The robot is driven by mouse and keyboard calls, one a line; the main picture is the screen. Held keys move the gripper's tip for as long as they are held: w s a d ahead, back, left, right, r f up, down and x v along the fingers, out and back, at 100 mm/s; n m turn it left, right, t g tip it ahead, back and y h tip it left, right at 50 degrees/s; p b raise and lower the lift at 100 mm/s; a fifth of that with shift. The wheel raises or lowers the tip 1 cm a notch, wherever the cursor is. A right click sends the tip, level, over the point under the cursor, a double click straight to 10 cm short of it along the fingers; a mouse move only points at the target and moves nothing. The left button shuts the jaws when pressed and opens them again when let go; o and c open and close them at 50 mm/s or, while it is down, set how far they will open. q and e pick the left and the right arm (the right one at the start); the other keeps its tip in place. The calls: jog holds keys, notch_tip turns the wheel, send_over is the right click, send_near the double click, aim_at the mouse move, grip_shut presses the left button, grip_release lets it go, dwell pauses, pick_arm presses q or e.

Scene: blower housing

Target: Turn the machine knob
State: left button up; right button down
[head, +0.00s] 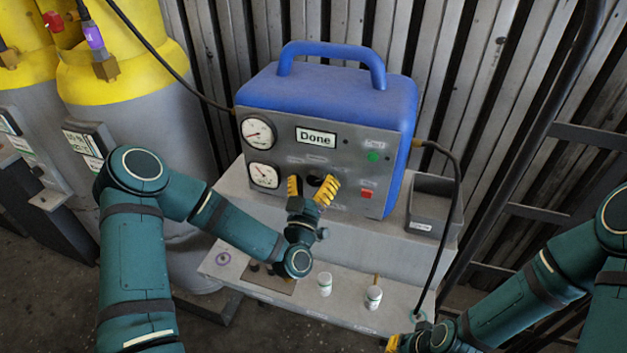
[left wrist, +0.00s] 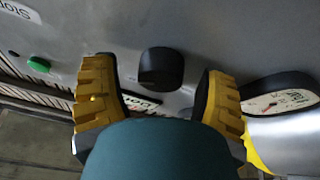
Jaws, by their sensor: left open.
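The blue machine (head: 330,100) stands on a grey bench with its grey front panel facing me. Its display (head: 316,137) reads "Done". The dark round knob (head: 315,180) sits low on the panel and also shows in the left wrist view (left wrist: 161,68). My left gripper (head: 312,190) is open in front of the panel, its yellow fingers on either side of the knob. In the left wrist view there are gaps between the knob and both fingers. My right gripper (head: 394,344) shows only partly at the bottom edge, and its opening is hidden.
Two gauges (head: 258,133) are left of the knob; a green button (head: 373,157) and red button (head: 366,193) are right. Small white bottles (head: 325,284) stand on the lower shelf. A grey bin (head: 430,213) and black hose (head: 456,200) are right; yellow-topped cylinders (head: 120,50) left.

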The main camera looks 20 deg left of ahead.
pick_arm(q)
jog(key=c, duration=1.2)
